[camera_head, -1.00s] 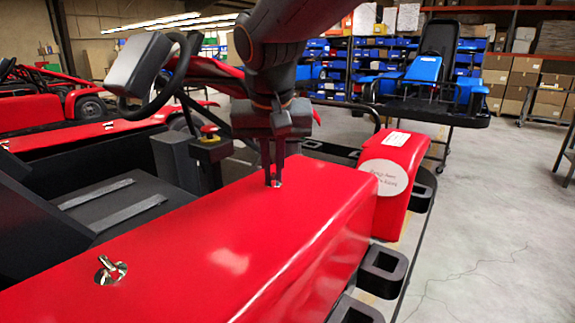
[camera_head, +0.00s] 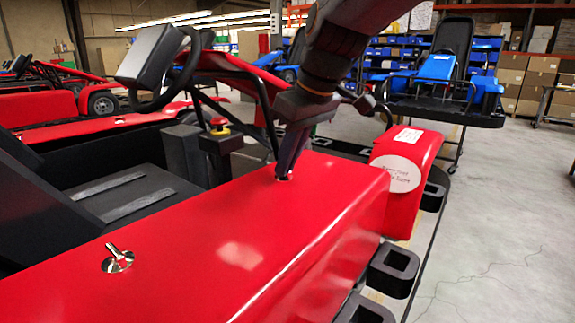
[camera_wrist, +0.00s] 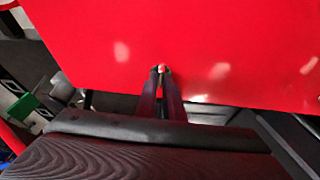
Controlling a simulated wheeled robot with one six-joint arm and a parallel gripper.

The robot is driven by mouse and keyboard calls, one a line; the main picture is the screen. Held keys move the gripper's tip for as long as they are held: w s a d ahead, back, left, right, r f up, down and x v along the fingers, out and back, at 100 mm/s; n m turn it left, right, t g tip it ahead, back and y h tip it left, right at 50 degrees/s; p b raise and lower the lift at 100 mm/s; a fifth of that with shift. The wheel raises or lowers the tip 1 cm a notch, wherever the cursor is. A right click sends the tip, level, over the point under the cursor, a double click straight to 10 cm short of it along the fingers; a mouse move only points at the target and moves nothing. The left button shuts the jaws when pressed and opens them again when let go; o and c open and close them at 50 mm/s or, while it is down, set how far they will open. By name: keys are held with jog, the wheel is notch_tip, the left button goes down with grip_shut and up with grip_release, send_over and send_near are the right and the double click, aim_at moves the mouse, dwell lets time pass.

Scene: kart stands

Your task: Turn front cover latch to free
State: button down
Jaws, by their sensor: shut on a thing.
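The red cover (camera_head: 200,235) of the kart runs across the foreground. The front cover latch (camera_head: 284,178) is at its far end, mostly hidden by the fingers. My gripper (camera_head: 287,172) comes down from above and is shut on this latch. In the wrist view the fingertips of my gripper (camera_wrist: 161,70) meet at a small bright part of the latch (camera_wrist: 162,68) near the edge of the red cover. A second silver latch (camera_head: 117,259) sits on the near left part of the cover, with its wing tilted toward the upper left.
A steering wheel (camera_head: 165,75) and a post with a red button (camera_head: 219,124) stand left of my arm. A red side pod (camera_head: 408,160) with a white round label is at the right. Open grey floor (camera_head: 490,220) lies right of the kart.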

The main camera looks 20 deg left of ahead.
jog(key=shift+n, duration=0.6)
jog(key=c, duration=1.9)
grip_release()
jog(key=shift+o, duration=0.2)
jog(key=w+b+v, duration=0.1)
jog(key=v, duration=0.6)
jog(key=shift+s+d+r, duration=0.25)
jog(key=shift+s+r, duration=0.1)
jog(key=shift+r, duration=0.05)
